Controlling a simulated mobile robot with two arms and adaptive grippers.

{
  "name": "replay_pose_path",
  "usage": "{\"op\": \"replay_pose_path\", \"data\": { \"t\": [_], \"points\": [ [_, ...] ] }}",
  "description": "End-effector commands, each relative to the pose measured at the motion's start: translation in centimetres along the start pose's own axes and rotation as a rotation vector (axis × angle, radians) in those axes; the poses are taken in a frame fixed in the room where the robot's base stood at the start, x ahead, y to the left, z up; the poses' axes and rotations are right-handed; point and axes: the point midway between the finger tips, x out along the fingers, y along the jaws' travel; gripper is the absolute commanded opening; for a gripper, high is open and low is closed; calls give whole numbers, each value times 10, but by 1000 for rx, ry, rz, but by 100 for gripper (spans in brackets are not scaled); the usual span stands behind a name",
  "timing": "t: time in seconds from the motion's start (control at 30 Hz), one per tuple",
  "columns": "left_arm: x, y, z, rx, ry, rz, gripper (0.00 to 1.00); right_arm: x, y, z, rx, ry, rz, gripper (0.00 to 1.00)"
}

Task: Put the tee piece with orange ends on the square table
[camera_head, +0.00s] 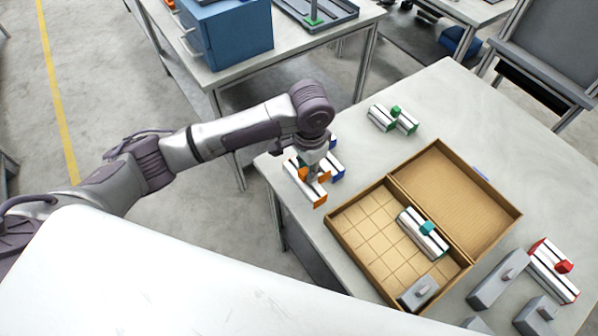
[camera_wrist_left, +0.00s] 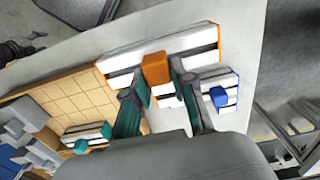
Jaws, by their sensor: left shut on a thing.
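The tee piece with orange ends (camera_head: 297,184) is near the left corner of the near pale table (camera_head: 440,115). It is white with dark stripes and has an orange knob; it also shows in the left wrist view (camera_wrist_left: 203,42). My left gripper (camera_head: 316,176) points down over it and is shut on its orange knob (camera_wrist_left: 156,67), one finger on each side. I cannot tell whether the piece touches the table. The gripper hides part of it in the head view. My right gripper is not in view. Which table is the square one is not clear.
A blue-ended piece (camera_head: 337,170) lies close beside the tee. An open cardboard box (camera_head: 375,262) holds a teal-knobbed piece (camera_head: 422,233) and a grey one. Green (camera_head: 392,118) and red-ended (camera_head: 553,270) pieces lie around. Another table (camera_head: 290,62) carries a blue cabinet (camera_head: 230,35).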

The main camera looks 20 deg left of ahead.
Motion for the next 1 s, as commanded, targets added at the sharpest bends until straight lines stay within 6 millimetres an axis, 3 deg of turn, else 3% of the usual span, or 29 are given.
{"op": "replay_pose_path", "data": {
  "t": [0.2, 0.57, 0.97, 1.0],
  "points": [
    [15, -24, 12, 1, 1, 1, 0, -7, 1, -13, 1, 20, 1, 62],
    [55, -26, 13, 1, 1, 0, 0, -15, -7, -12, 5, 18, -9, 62],
    [61, -26, 12, 1, 2, 1, 0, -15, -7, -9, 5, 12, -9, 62],
    [61, -26, 13, 2, 1, 1, 31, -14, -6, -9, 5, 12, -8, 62]
  ]
}}
